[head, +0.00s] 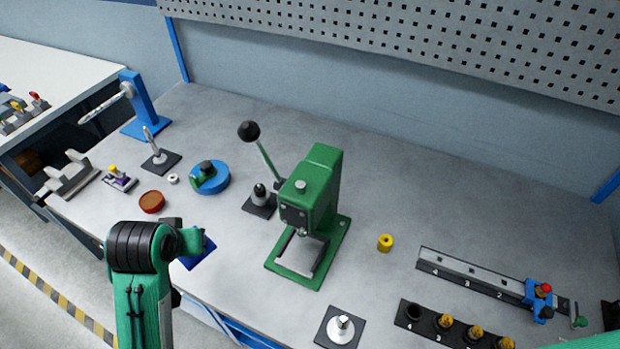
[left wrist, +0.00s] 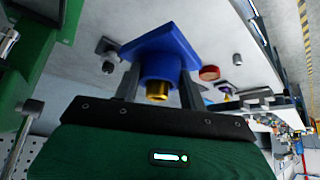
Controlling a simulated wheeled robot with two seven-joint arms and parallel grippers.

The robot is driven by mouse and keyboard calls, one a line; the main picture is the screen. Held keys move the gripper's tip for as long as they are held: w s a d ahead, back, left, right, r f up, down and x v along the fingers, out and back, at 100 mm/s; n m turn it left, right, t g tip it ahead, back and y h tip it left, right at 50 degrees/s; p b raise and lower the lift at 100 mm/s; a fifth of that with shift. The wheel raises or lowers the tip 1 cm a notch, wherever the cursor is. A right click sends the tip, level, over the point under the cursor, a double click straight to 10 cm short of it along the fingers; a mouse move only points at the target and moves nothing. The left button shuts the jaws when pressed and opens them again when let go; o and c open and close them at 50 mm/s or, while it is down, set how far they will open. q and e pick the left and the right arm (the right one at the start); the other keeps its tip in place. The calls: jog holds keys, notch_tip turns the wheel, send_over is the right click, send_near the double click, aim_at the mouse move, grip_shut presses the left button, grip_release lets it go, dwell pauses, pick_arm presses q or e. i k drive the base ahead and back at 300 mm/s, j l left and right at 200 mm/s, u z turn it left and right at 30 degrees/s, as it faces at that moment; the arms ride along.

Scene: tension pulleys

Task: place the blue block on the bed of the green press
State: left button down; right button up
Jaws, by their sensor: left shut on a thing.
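The blue block (head: 203,252) shows partly from behind my left arm in the head view. In the left wrist view, the blue block (left wrist: 160,48) has a wide square plate and a narrower part with a brass-coloured end between the fingers. My left gripper (left wrist: 158,84) is shut on it. In the head view my left gripper (head: 188,240) is largely hidden by its own arm, left of the press. The green press (head: 318,190) stands mid-table with its lever raised. Its pale bed (head: 300,256) is empty. My right gripper is not in view.
A blue round fixture (head: 212,180) and a small dark-based post (head: 260,198) stand behind and left of the press. A yellow ring (head: 385,243) lies to its right. A dark-based silver post (head: 341,328) stands in front. The tabletop between block and press is clear.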

aim_at(304, 250)
jog(key=i+j, duration=0.1)
jog(key=j, duration=0.85)
jog(key=i+j, duration=0.15)
jog(key=j, duration=0.3)
jog(key=j+z, duration=0.15)
jog(key=z, duration=0.2)
jog(key=j+z, duration=0.1)
jog(key=z, duration=0.25)
jog(key=j+z, duration=0.15)
jog(key=z, duration=0.25)
jog(key=i+l+z, duration=0.3)
jog(key=i+l, duration=0.1)
jog(key=l, duration=0.05)
